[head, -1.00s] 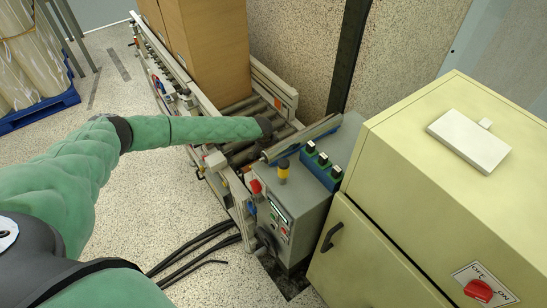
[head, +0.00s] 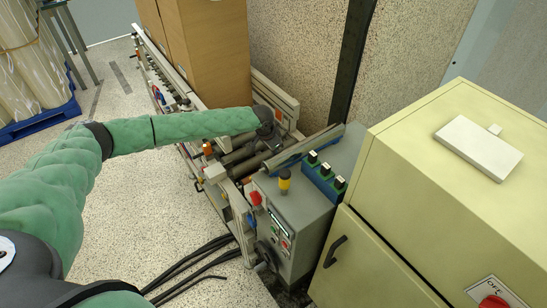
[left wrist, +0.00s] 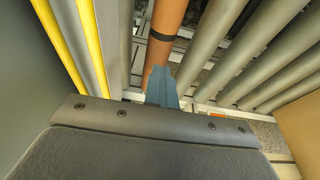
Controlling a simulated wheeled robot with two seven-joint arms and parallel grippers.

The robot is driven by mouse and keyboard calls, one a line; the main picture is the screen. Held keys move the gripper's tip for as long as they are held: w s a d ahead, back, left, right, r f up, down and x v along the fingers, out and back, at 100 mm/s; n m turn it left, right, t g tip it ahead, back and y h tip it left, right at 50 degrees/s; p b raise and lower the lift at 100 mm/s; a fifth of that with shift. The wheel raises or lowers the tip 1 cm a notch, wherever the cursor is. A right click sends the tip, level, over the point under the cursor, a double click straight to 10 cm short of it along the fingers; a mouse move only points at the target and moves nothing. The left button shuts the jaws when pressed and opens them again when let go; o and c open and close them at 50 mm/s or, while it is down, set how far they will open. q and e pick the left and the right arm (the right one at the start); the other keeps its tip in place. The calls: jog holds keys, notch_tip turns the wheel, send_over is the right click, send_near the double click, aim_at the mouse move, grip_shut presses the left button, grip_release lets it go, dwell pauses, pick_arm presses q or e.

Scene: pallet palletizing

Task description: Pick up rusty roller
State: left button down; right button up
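The rusty roller (left wrist: 166,35) shows in the left wrist view as an orange-brown tube with a dark band, among grey rollers. Its near end is partly hidden behind my left gripper's blue fingers (left wrist: 163,86). I cannot tell whether they touch it or how far apart they are. In the head view my left gripper (head: 270,133) is over the near end of the roller conveyor (head: 205,185), pointing down. The rusty roller cannot be made out there. My right gripper is not in view.
Tall cardboard boxes (head: 207,50) stand on the conveyor behind my arm. A grey control box (head: 288,215) with buttons and a yellow-topped post is at the conveyor's near end. A cream cabinet (head: 440,170) stands right. Black cables (head: 195,265) lie on the floor.

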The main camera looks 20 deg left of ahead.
pick_arm(q)
jog(key=shift+s+r, duration=0.15)
jog(key=shift+r, duration=0.25)
jog(key=c, duration=1.6)
grip_release()
jog(key=shift+f, duration=0.2)
jog(key=o, duration=1.2)
jog(key=shift+c, duration=0.2)
